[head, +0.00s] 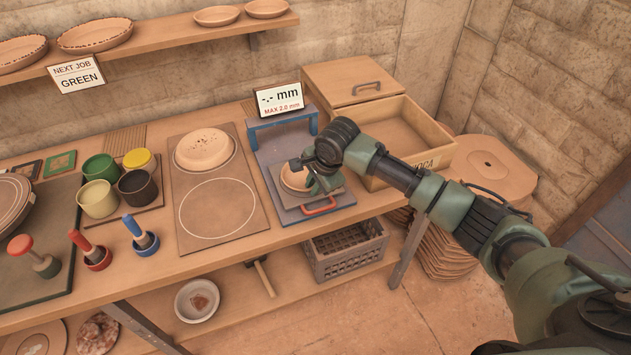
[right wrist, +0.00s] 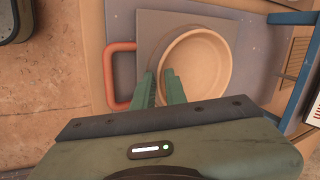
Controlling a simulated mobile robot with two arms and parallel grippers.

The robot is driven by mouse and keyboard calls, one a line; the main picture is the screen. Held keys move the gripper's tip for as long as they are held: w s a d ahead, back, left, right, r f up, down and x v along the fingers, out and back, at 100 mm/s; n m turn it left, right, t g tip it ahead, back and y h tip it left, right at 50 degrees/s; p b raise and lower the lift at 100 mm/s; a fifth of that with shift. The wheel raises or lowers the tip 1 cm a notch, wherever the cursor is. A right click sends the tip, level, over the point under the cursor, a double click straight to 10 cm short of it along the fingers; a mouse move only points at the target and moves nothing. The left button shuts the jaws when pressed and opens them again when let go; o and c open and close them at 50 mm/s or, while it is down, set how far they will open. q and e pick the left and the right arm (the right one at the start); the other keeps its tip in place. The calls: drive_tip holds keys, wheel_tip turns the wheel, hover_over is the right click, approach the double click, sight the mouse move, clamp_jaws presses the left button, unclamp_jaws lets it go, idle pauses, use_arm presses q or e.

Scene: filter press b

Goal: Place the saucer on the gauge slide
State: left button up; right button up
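The saucer (head: 294,177) is a small round, shallow pale clay dish. It lies over the grey plate of the gauge slide (head: 340,199), which has a red handle (head: 318,207) at its front. In the right wrist view the saucer (right wrist: 200,72) is over the slide plate (right wrist: 149,30), its inside facing the camera. My right gripper (head: 318,184) is at the saucer's near right side; its narrowly spaced fingers (right wrist: 161,80) straddle the rim. I cannot tell whether the saucer touches the plate. My left gripper is not in view.
A blue gauge frame (head: 282,127) with a display reading "-.- mm, MAX 2.0 mm" (head: 280,99) stands behind the slide. A wooden tray (head: 437,151) is at right. A board (head: 186,219) with a round clay piece (head: 203,148) and an empty outlined circle is at left.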

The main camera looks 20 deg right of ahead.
drive_tip(key=v, duration=1.2)
drive_tip(key=shift+b, duration=0.45)
